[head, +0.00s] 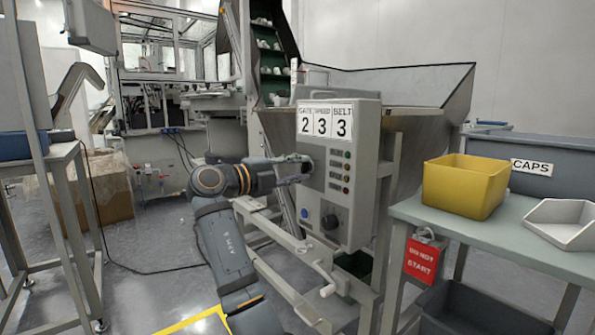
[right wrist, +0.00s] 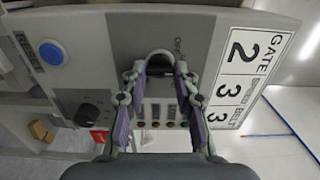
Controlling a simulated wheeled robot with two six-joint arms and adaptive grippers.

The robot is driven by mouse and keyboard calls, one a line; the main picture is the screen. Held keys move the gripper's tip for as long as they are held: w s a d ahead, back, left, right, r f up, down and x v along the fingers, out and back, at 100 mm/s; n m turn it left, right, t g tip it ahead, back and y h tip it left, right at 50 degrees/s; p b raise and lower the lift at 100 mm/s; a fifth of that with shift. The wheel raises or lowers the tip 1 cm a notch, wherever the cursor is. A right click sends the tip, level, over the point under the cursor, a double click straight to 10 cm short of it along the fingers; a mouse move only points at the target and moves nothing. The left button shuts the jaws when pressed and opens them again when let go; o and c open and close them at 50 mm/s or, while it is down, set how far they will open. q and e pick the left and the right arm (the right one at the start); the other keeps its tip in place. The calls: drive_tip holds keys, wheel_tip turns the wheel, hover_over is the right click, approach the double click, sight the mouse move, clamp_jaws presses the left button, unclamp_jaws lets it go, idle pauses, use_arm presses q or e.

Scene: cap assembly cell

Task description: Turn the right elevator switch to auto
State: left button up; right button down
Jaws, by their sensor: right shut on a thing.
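The grey control box (head: 341,200) stands upright near the middle of the head view and fills much of the right wrist view. My right gripper (head: 298,173) reaches it from the left, against the left part of its front panel. In the right wrist view, my right gripper's purple-grey fingers (right wrist: 158,78) close around a black switch knob (right wrist: 159,62). Lettering beside the knob is partly covered, so I cannot read its setting. In the head view the gripper hides this knob. My left gripper is not in view.
A second black knob (head: 329,222) and a blue button (head: 304,213) sit lower on the box. A column of small indicator lights (head: 346,172) runs down its right side. A yellow bin (head: 466,185) stands on the side table (head: 500,232); a red tag (head: 422,260) hangs below.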

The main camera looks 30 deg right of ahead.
drive_tip(key=shift+f, duration=0.1)
drive_tip(key=c, duration=1)
unclamp_jaws()
drive_tip(key=a, duration=0.7)
drive_tip(key=shift+s+a, duration=0.25)
drive_tip(key=shift+s, duration=0.05)
